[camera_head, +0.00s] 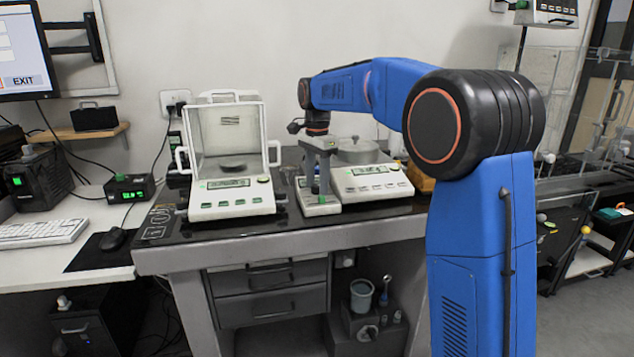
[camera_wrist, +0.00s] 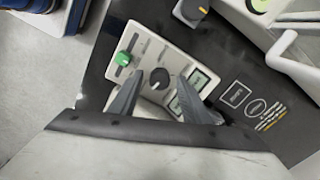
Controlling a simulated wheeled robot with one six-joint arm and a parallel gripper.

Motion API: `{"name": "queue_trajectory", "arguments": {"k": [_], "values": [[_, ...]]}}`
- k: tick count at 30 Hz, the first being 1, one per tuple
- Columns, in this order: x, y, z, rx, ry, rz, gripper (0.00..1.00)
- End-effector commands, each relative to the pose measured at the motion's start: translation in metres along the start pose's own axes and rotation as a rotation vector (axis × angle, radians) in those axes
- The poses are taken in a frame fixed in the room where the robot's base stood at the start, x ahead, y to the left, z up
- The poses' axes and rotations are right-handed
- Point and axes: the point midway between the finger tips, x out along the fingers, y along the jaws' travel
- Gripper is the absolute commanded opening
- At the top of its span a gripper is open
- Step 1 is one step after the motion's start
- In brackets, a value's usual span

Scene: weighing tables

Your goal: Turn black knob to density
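The black knob (camera_wrist: 160,77) is on the face of a small white panel device (camera_wrist: 150,48) in the wrist view. A pale mark shows on the knob; the lettering around it is too small to read, so I cannot tell its setting. My gripper (camera_wrist: 161,82) is open, with one dark finger on each side of the knob and a visible gap to it on both sides.
The device has a green slider (camera_wrist: 123,59) and small displays (camera_wrist: 199,80). A glass-shielded balance (camera_head: 232,204) stands to its left and another scale (camera_head: 376,182) close on its right, on the dark table top (camera_head: 290,221). A monitor (camera_head: 22,50) is at far left.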

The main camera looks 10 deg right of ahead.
Motion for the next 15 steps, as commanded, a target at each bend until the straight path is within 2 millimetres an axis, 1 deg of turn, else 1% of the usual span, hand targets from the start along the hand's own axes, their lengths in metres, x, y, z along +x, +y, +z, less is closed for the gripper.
{"name": "queue_trajectory", "arguments": {"k": [4, 7, 11, 15], "values": [[-0.003, 0.0, 0.0, 0.0, 0.0, 0.0, 0.43], [-0.013, -0.001, 0.0, 0.0, 0.0, -0.001, 0.43], [-0.035, -0.001, 0.0, 0.0, 0.0, -0.002, 0.43], [-0.063, -0.001, 0.0, 0.0, 0.001, -0.002, 0.43]]}}
